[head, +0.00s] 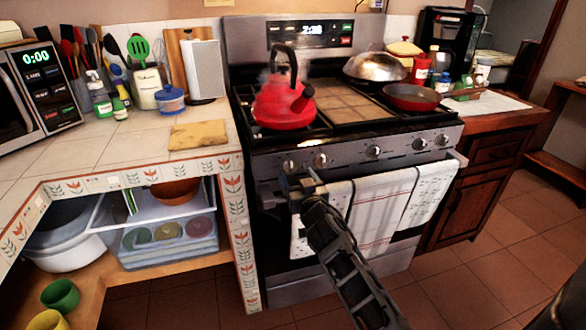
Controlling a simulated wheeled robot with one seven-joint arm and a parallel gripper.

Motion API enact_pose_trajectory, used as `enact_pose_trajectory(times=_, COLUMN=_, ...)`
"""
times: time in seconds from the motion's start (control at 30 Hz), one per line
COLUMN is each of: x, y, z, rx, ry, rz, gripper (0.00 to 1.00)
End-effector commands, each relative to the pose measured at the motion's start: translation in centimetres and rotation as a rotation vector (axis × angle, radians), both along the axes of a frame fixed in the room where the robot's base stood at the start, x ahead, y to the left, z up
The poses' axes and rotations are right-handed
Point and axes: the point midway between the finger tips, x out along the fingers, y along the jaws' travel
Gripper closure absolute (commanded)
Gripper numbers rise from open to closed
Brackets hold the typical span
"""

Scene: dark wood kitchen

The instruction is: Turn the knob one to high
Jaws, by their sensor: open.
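The stove (345,140) has a row of several silver knobs along its front panel. The leftmost knob (289,166) and the second knob (320,159) are close together on the left; others sit at the middle and right. Which one is knob one is not labelled, and knob settings are too small to read. My gripper (298,184) is open and empty, just below and in front of the leftmost knob. Whether it touches the knob cannot be told. My arm covers part of the oven door.
A red kettle (284,100) stands on the left burner with faint steam around it. A red pan (411,97) and a domed metal lid (374,67) are at the right. Towels (368,205) hang on the oven handle. A tiled counter (110,140) borders the left.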

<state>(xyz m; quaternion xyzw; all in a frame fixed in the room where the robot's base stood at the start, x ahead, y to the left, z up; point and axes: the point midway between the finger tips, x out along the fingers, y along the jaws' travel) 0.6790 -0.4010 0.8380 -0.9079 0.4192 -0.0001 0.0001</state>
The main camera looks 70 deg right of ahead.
Motion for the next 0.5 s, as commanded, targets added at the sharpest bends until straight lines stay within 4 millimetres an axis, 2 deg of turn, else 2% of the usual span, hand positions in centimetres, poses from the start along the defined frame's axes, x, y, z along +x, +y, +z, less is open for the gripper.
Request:
enact_pose_trajectory(times=0.2, x=1.9, y=-2.2, z=0.2, rx=0.0, ry=0.0, rz=0.0, gripper=0.26)
enact_pose_trajectory(times=0.5, x=2.6, y=-3.0, z=0.0, rx=0.001, ry=0.001, rz=0.001, gripper=0.26)
